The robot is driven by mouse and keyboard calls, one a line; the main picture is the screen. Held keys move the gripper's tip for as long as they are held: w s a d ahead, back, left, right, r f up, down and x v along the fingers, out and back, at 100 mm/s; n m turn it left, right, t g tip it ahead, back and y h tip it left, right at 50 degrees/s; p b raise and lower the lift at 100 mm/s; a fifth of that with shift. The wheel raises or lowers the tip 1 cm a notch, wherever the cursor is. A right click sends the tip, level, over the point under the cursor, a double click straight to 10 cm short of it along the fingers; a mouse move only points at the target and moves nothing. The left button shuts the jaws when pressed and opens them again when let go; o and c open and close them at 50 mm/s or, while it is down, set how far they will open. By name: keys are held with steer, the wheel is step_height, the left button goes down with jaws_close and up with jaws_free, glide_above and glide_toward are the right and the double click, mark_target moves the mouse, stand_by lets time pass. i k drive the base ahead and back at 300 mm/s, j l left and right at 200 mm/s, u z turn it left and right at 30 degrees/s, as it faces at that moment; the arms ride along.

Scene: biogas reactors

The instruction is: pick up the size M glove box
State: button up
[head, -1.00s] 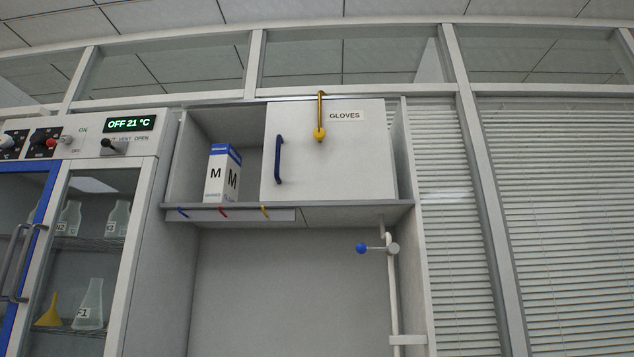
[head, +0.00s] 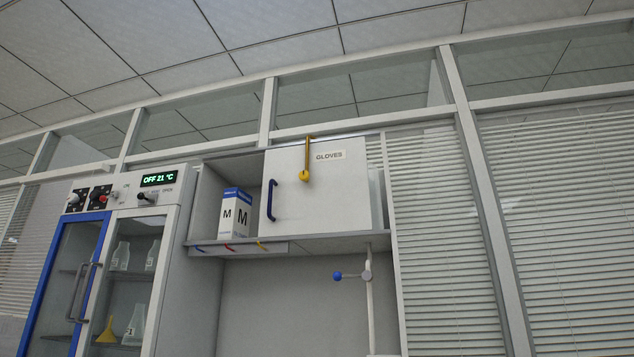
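The size M glove box (head: 235,213) is a white and blue carton marked "M" on two faces. It stands upright on the left, open part of the wall cabinet (head: 335,243). The white door labelled GLOVES (head: 330,200) covers the right part of the cabinet, just right of the box. The door has a dark blue handle (head: 271,199) at its left edge. My gripper is not in view.
A yellow hook-like lever with a ball end (head: 305,176) hangs over the door's top. Small coloured hooks (head: 229,247) line the shelf's front edge. A blue-knobbed stand (head: 338,276) rises below right. A glass-door cabinet with flasks (head: 122,255) stands left.

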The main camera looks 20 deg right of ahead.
mark_target(235, 217)
steer(key=i+j+u, duration=0.15)
steer(key=u, duration=0.3)
steer(key=i+j+u, duration=0.1)
steer(key=u, duration=0.35)
steer(key=i+l, duration=0.05)
steer(key=i, duration=0.05)
